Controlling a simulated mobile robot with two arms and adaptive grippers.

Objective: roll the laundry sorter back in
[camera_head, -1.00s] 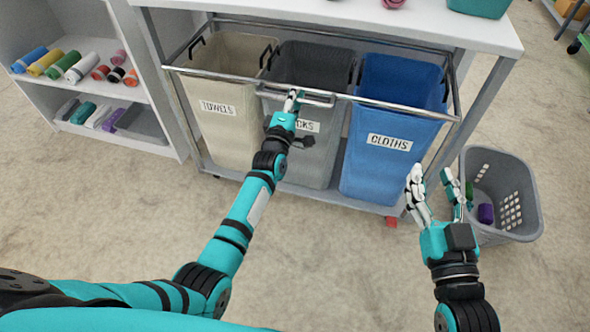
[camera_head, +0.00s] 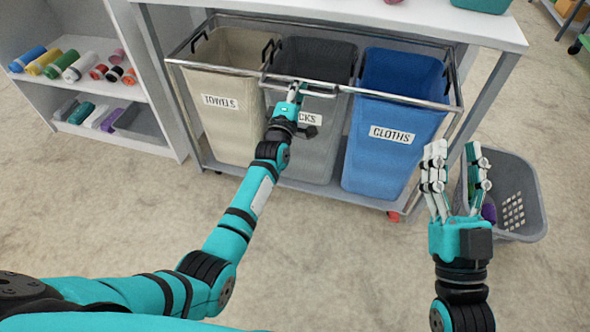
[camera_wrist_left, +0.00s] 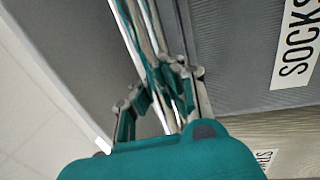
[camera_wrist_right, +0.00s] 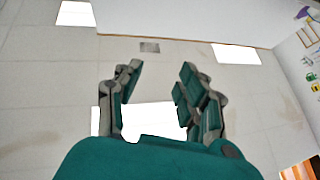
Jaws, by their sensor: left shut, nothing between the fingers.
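The laundry sorter is a metal-framed cart with a chrome front rail (camera_head: 400,101) and three bins: beige TOWELS (camera_head: 225,130), grey with a partly covered label (camera_head: 318,65), and blue CLOTHS (camera_head: 385,165). It stands under a white-topped table, its front rail sticking out past the table edge. My left gripper (camera_head: 294,92) is shut at the pull handle (camera_head: 320,94) in front of the grey bin; the left wrist view shows its fingers (camera_wrist_left: 158,95) beside the bars, contact unclear. My right gripper (camera_head: 455,165) is open and empty, right of the blue bin; its fingers are apart in the right wrist view (camera_wrist_right: 160,95).
A grey basket (camera_head: 518,200) with items stands on the floor at right, partly behind my right gripper. A white shelf (camera_head: 160,95) with rolled towels stands at left. Table legs flank the sorter.

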